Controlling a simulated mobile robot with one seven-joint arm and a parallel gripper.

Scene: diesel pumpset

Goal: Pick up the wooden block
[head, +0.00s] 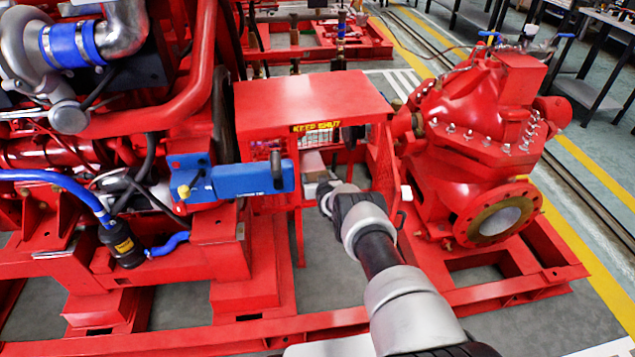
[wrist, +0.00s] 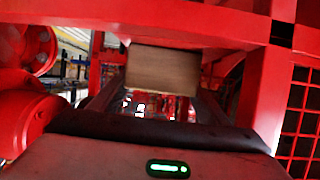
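The wooden block (wrist: 163,68) is a plain brown box shape in the upper middle of the wrist view. It lies ahead of my gripper (wrist: 161,92), framed between the two dark fingers, which stand wide apart. I cannot tell exactly how far the fingertips are from its sides. In the head view my arm reaches to the red frame below the covered box, and my fingers are mostly hidden by my wrist (head: 340,200).
A red guard box (head: 315,105) marked "KEEP SHUT" stands above my wrist. A red pump (head: 480,145) is on the right, and the engine with a blue box (head: 240,180) is on the left. Red mesh (wrist: 302,115) is close on the right in the wrist view.

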